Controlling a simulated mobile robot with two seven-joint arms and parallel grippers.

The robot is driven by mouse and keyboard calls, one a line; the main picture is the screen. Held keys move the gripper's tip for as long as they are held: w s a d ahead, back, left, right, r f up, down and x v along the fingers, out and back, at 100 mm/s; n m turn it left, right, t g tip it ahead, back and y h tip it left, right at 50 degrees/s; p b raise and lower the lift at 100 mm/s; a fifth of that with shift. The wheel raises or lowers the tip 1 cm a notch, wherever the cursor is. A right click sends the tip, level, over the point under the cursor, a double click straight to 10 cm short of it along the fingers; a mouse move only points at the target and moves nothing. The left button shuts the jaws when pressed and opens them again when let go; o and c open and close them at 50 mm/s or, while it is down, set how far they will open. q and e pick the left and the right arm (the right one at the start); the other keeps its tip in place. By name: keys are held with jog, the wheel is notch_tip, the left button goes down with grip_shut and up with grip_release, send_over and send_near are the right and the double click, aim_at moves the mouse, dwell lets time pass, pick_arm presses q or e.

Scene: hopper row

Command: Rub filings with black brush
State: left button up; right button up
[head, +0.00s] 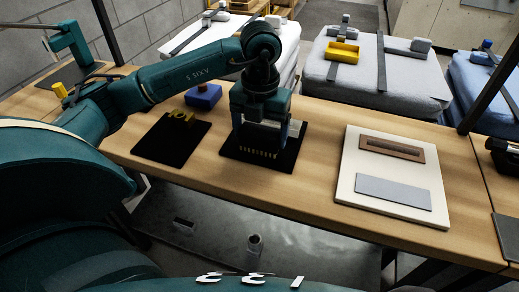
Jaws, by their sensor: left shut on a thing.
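My left gripper (262,138) points down over the black mat (285,160) in the middle of the workbench. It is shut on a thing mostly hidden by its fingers. A row of short yellowish tufts (258,154) shows just below the fingers, against the dark mat; the thing may be the black brush, but its body cannot be made out clearly. On the white board (375,208) to the right lies a brown plate (393,148) with a dark strip along its middle, perhaps the filings. My right gripper is out of view.
A grey-blue plate (393,191) lies on the board's near part. A second dark mat (165,148) with a yellow piece (181,115) lies left, with a blue block (203,95) behind it. Bare wood separates the middle mat from the board. Covered tables stand beyond.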

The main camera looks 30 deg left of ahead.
pick_arm(q)
jog(key=shift+w+a, duration=0.2)
jog(key=shift+w, duration=0.7)
jog(key=shift+s+d, duration=0.25)
jog(key=shift+s, duration=0.85)
jog(key=shift+s+d, duration=0.25)
jog(key=shift+s, duration=0.85)
jog(key=shift+w+a+b, duration=0.15)
jog(key=shift+w+a, duration=0.1)
jog(key=shift+w, duration=0.9)
jog(key=shift+w+a+b, duration=0.15)
jog(key=shift+w+a, duration=0.1)
jog(key=shift+w, duration=0.85)
